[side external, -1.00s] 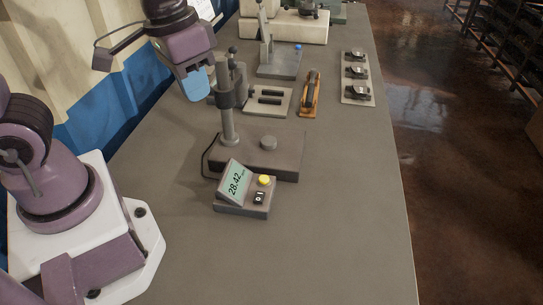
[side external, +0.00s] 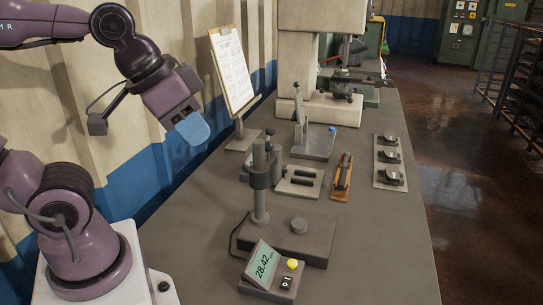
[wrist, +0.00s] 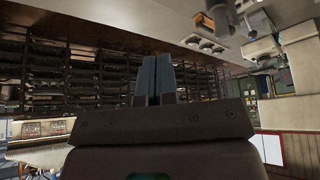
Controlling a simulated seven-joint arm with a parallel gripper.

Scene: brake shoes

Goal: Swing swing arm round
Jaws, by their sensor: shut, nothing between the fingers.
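A gauge stand (side external: 290,240) is on the bench, with an upright post and a dark collar (side external: 260,178) round its upper part. Small dark parts stand up behind the collar; I cannot tell which part is the swing arm. A round grey button (side external: 299,226) sits on the stand's base. My gripper (side external: 193,130) is up and left of the post, over the bench's wall side, apart from everything. Its blue fingers are shut and empty. In the wrist view, my gripper (wrist: 153,78) shows the fingers side by side with nothing between them.
A readout box (side external: 271,270) showing 28.42 stands in front of the gauge stand. Behind are a grey block with slots (side external: 300,182), an orange-handled tool (side external: 342,177), a plate with three dark pieces (side external: 390,160) and a clipboard (side external: 232,72). The bench's near right is clear.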

